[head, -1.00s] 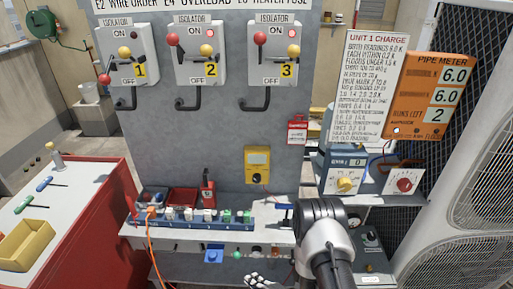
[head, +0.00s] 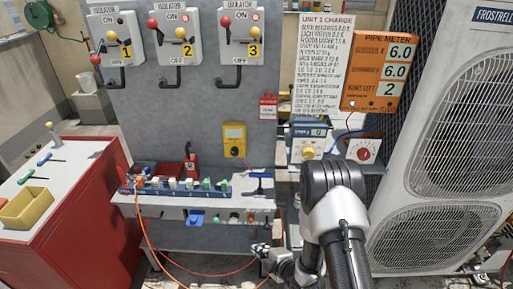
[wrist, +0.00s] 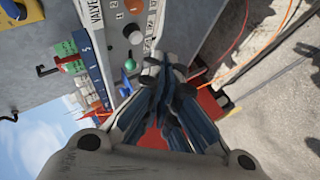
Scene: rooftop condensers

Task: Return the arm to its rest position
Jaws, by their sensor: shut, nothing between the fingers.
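My gripper (wrist: 165,75) is shut and empty in the wrist view, its dark fingers together. In the head view my arm rises at the right of centre, bends, and reaches down to the left. My gripper's end shows there low, below the front of the shelf (head: 232,203), and is partly hidden by my own wrist. In the wrist view the fingers appear beside a grey panel with a knob (wrist: 136,37) and a green button (wrist: 130,65); I cannot tell how far apart they are.
Three isolator boxes (head: 175,38) hang on the grey board. A yellow meter (head: 234,138) is below them. A red cabinet (head: 85,215) stands left, and a large condenser (head: 455,110) stands right. An orange hose (head: 148,235) hangs in front of the shelf.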

